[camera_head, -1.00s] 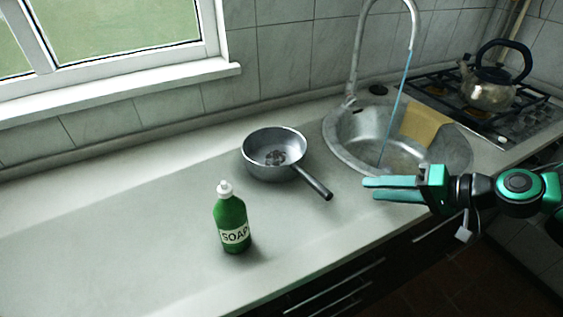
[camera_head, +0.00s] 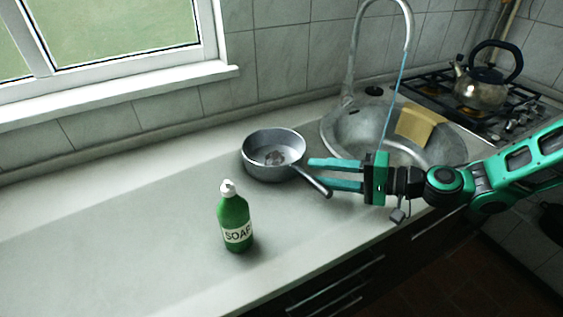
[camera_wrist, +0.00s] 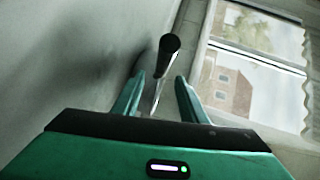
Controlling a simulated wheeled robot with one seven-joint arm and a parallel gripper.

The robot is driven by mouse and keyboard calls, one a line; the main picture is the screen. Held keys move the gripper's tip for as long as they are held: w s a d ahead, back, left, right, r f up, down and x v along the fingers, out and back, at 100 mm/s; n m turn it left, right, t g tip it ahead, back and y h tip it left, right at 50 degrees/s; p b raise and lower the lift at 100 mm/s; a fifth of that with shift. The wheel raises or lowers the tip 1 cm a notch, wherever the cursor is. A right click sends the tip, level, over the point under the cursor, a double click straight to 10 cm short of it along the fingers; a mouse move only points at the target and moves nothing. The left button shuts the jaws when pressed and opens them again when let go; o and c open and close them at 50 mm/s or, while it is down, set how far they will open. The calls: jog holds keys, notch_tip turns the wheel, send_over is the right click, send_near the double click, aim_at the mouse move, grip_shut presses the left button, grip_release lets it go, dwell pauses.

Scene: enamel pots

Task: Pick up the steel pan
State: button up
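The steel pan (camera_head: 262,168) stands on the worktop left of the sink, with its dark handle (camera_head: 322,189) pointing toward the front right. My gripper (camera_head: 314,173) is open beside the pan, its fingers reaching in from the right at the handle. In the wrist view, the handle (camera_wrist: 167,58) shows ahead of and between the two fingers, with gaps on both sides, so nothing is gripped. The pan's bowl is not clearly visible in the wrist view.
A green soap bottle (camera_head: 235,222) stands on the worktop in front of the pan. The sink (camera_head: 343,140) with a tall tap and a yellow cloth (camera_head: 419,124) lies to the right. A kettle (camera_head: 483,86) sits on the stove. The worktop's left is clear.

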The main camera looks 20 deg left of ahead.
aim_at(304, 173)
jog(key=a, duration=0.3)
jog(key=a+f, duration=0.1)
jog(key=a, duration=0.1)
jog(key=shift+s, duration=0.3)
jog(key=shift+d, duration=0.1)
grip_shut()
jog(key=shift+f, duration=0.1)
dwell(0.9)
